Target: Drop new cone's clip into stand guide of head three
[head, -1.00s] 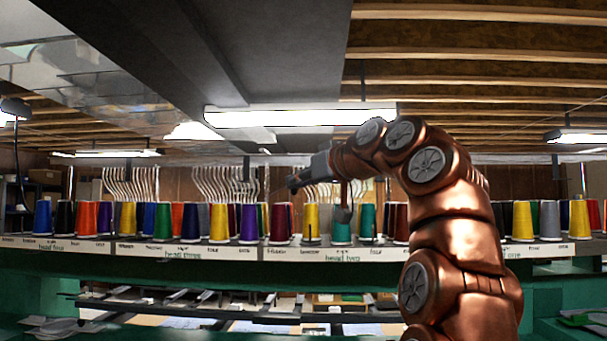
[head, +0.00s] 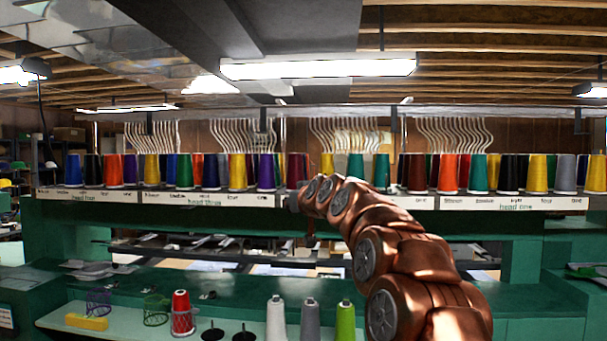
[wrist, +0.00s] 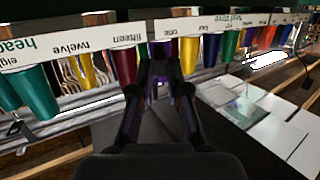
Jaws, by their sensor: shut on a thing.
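The head three rack section shows its label (head: 205,208) and a row of coloured cones in the head view. A purple cone (head: 266,172) stands at its right end. White curved guide tubes (head: 243,135) rise behind the cones. My gripper (head: 291,203) is just in front of the rack's label strip, right of the purple cone; its tips are hard to see there. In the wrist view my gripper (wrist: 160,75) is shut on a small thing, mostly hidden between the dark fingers. I cannot tell whether it is the clip. The rack appears upside down there, with the "one" label near the fingers.
The rack's label strip (head: 410,202) runs across in front.

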